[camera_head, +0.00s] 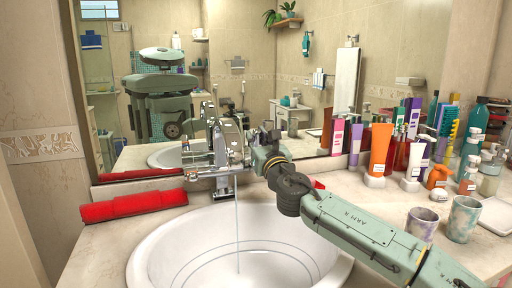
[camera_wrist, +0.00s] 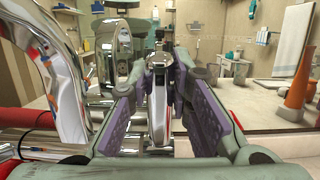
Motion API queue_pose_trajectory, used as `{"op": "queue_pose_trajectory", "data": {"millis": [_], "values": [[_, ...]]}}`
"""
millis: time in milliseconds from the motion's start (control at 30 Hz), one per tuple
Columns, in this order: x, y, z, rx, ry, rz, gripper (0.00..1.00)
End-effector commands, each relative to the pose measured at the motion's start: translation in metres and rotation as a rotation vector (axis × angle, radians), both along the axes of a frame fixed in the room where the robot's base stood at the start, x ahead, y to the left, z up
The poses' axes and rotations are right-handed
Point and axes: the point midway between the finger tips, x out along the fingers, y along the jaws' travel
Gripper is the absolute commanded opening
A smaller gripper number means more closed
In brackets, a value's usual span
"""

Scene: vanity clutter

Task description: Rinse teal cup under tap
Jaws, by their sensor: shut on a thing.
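The teal marbled cup (camera_head: 463,219) stands upright on the counter at the right, beside a purple-grey marbled cup (camera_head: 422,224). The chrome tap (camera_head: 222,160) stands behind the white basin (camera_head: 160,262), and a thin stream of water (camera_head: 237,235) falls from it into the basin. My gripper (camera_head: 246,153) is at the tap, well left of the cups. In the wrist view its purple-padded fingers (camera_wrist: 160,85) are on both sides of the chrome tap lever (camera_wrist: 159,105), shut on it. The exact contact is partly hidden. The cups do not show in the wrist view.
A red rolled item (camera_head: 132,206) lies left of the basin. Several bottles and tubes, including an orange tube (camera_head: 379,150), crowd the counter at the right behind the cups. A mirror (camera_head: 250,60) stands behind the tap. My arm crosses over the basin's right side.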

Motion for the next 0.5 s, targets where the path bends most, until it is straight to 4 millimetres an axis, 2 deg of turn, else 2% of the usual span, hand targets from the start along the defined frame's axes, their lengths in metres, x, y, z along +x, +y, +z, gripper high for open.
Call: {"op": "queue_pose_trajectory", "data": {"millis": [267, 300, 500], "values": [[-0.0001, 0.0003, 0.0004, 0.001, 0.0, 0.0, 0.0], [-0.0001, 0.0003, 0.0004, 0.001, 0.0, 0.0, 0.2], [-0.0001, 0.0003, 0.0003, 0.001, 0.0, 0.0, 0.34]]}}
